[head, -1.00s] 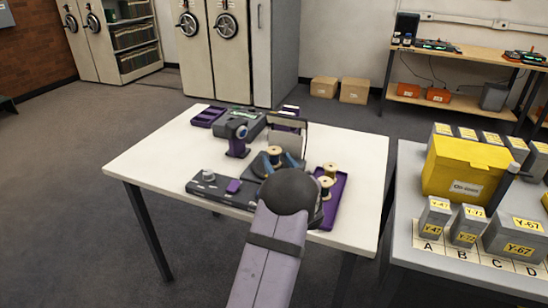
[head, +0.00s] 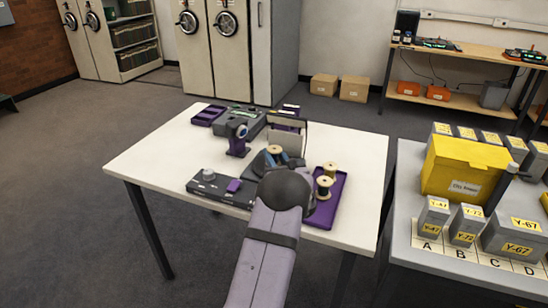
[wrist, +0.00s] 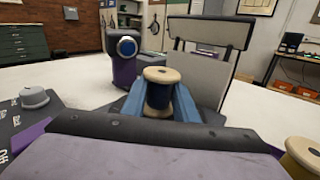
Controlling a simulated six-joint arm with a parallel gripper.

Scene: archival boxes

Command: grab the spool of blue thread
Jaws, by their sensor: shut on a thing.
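The spool of blue thread (wrist: 158,88) stands upright in the wrist view, with pale wooden ends and dark blue thread between them. My gripper (wrist: 158,104) is shut on it, with blue fingers on both sides of the thread. The spool also shows in the head view (head: 275,150), near the middle of the white table, just beyond my dark round wrist joint. My arm hides its lower part there, and I cannot tell whether it touches the surface below.
A purple tray (head: 327,214) at the right holds other spools (head: 323,187). A dark panel with a knob (head: 208,175) lies at the left. A purple device with a round lens (head: 238,140) and a framed grey panel (head: 283,143) stand behind. The table's left side is clear.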

